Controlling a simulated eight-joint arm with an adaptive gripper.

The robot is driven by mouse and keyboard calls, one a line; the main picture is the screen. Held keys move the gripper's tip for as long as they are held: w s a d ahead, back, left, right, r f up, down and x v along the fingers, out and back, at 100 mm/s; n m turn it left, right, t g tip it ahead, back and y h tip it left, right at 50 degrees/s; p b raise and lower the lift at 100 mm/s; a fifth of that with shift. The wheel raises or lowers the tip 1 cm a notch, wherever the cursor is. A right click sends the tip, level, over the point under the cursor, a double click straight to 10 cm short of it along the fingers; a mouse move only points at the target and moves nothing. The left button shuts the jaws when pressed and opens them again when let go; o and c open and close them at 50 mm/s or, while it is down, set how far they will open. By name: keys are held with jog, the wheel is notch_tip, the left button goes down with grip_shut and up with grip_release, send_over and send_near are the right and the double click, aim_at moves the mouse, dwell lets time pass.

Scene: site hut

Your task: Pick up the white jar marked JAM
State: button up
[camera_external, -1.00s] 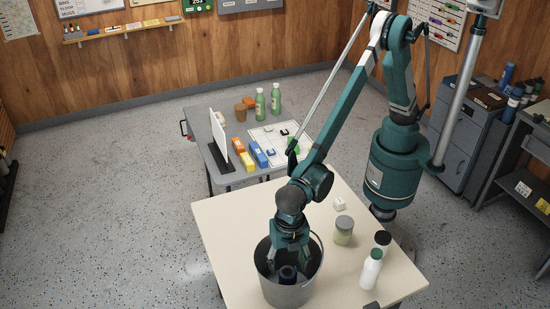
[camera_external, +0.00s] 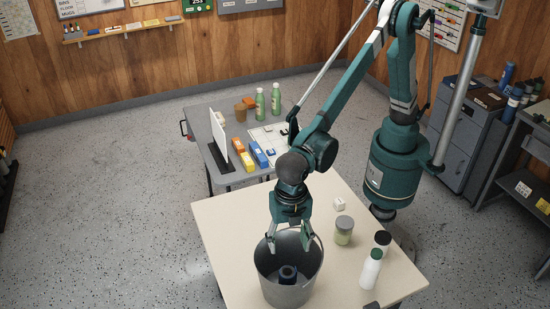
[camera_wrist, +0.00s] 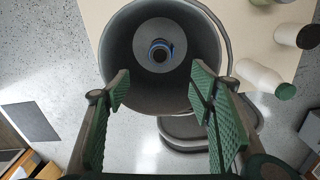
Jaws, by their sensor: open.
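No JAM marking can be read on anything here. A white container with a black lid (camera_external: 382,242) stands near the right edge of the cream table; it also shows in the wrist view (camera_wrist: 286,34). A white bottle with a green cap (camera_external: 370,270) stands in front of it, also in the wrist view (camera_wrist: 258,76). A jar with a grey lid and yellow-green body (camera_external: 344,232) stands behind and left of them. My gripper (camera_external: 289,246) is open and empty at the mouth of a grey metal bucket (camera_external: 287,294), left of these containers.
A dark blue cylindrical thing (camera_external: 288,273) lies at the bottom of the bucket, also in the wrist view (camera_wrist: 160,50). A small white block (camera_external: 339,204) is on the cream table (camera_external: 228,220). A grey table (camera_external: 200,118) with bottles and boxes stands behind.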

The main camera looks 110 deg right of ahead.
jog(key=s+a+r+n, duration=0.1)
jog(key=s+a, duration=0.2)
jog(key=s, duration=1.6)
jog(key=n, duration=0.1)
send_over(383, 237)
jog(key=f, duration=0.1)
notch_tip(383, 237, down, 14)
jog(key=shift+f, duration=0.1)
jog(key=shift+f, duration=0.15)
jog(key=shift+f, duration=1.15)
jog(key=shift+s+f+b, duration=0.1)
jog(key=shift+f+b, duration=0.8)
jog(key=shift+f, duration=1.7)
